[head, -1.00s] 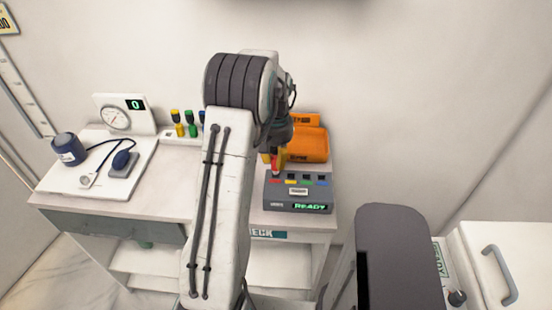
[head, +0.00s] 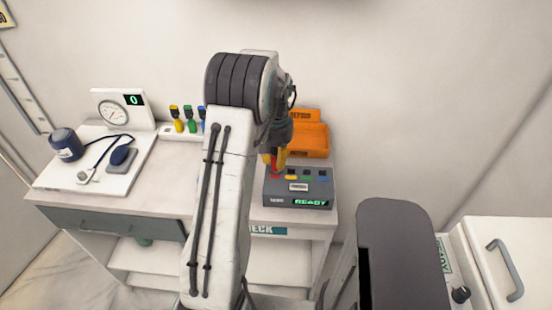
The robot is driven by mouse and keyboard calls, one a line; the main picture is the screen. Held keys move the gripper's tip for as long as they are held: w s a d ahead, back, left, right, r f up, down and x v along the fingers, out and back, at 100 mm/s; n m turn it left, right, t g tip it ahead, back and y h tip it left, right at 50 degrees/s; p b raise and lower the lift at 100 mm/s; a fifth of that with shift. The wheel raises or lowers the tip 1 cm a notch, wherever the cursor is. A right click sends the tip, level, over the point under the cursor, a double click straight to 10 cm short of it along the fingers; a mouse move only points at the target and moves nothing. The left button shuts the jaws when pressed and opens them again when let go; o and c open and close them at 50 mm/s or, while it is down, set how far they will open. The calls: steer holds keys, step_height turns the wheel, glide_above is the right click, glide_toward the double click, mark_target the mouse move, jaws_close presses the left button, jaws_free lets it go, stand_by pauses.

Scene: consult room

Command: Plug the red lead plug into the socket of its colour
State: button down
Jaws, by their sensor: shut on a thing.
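A grey check box (head: 300,201) with a lit READY display stands on the desk's right part. Its top has a row of red, yellow, green and blue marked sockets; the yellow mark (head: 291,177) is just right of my gripper. My gripper (head: 275,162) is at the box's left end, shut on the red lead plug (head: 275,170), which is mostly hidden by the fingers. The plug's lower end is at the red socket's place. I cannot tell whether it is seated in the socket or just above it.
An orange bin (head: 315,139) stands behind the box. Yellow, green and blue plugs (head: 190,122) stand in a white rack at the back, partly behind my arm. A gauge (head: 124,109) and a cuff set on a white board (head: 110,180) are at left. The desk's front middle is clear.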

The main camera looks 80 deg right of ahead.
steer(key=shift+f+b, duration=0.3)
steer(key=shift+f, duration=0.15)
steer(key=c, duration=1)
jaws_free()
step_height(320, 180, up, 12)
steer(key=shift+w, duration=0.1)
stand_by(0.4)
